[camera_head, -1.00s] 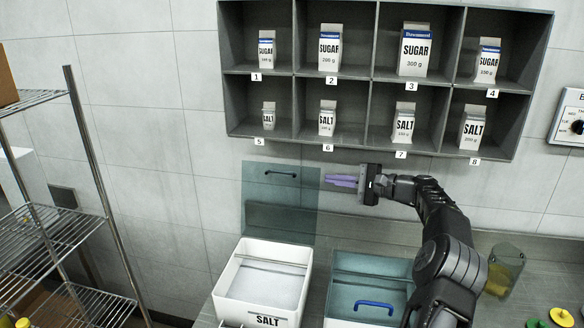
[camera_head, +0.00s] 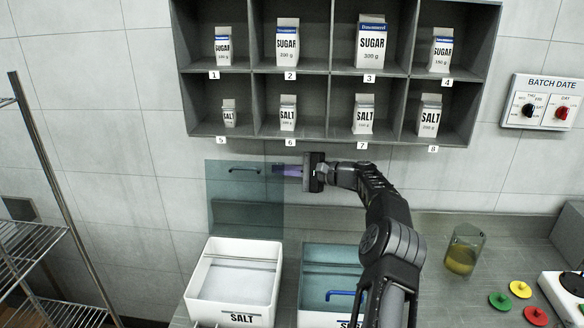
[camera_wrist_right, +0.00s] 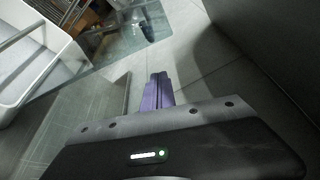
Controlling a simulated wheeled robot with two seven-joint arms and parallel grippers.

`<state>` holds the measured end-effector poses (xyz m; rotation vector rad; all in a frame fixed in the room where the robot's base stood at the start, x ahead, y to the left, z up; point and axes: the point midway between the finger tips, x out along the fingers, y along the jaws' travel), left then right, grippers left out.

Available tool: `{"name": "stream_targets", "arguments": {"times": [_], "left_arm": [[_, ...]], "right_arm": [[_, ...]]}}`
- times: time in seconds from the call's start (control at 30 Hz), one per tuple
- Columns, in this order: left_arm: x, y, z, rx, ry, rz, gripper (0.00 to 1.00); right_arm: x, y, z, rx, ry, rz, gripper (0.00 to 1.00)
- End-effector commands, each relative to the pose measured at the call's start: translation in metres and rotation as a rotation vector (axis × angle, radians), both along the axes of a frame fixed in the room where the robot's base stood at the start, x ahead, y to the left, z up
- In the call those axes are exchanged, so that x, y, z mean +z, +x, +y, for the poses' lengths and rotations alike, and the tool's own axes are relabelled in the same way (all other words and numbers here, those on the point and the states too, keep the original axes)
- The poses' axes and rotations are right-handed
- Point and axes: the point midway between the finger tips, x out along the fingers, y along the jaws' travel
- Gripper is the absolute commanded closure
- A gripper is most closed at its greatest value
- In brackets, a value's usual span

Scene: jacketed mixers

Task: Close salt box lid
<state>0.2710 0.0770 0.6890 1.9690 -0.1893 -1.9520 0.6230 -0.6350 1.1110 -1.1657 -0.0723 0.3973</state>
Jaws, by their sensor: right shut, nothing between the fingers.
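The white salt box (camera_head: 195,296), labelled SALT, stands open on the counter at lower left in the head view. Its see-through teal lid (camera_head: 225,190) stands upright at its back, with a black handle near the top. The lid also shows at the top of the wrist view (camera_wrist_right: 118,45). My right gripper (camera_head: 280,170) is shut and empty. Its purple fingertips overlap the lid's right edge in the head view and look tinted there, as if behind the pane. I cannot tell whether they touch it. My left gripper is not in view.
A second box (camera_head: 318,318) with a teal lid down and a blue handle stands right of the salt box. A grey shelf (camera_head: 330,73) of sugar and salt cartons hangs above. A yellow-filled cup (camera_head: 464,250) and coloured knobbed discs (camera_head: 520,289) lie to the right.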

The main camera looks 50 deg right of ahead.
Motion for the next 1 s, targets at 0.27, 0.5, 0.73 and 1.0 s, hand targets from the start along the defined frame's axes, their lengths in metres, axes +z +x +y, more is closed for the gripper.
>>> {"name": "stream_targets", "arguments": {"times": [0.27,0.5,0.73,1.0], "left_arm": [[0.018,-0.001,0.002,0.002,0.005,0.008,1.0],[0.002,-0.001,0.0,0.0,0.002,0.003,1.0],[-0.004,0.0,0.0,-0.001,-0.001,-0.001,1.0],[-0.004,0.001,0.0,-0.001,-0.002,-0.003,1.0]], "right_arm": [[-0.005,0.042,0.016,-0.001,-0.001,-0.001,1.0],[0.001,0.028,0.03,-0.001,-0.001,0.002,1.0],[0.009,0.02,0.041,-0.001,0.0,-0.001,1.0],[0.011,0.019,0.043,-0.001,0.0,-0.001,1.0]]}}
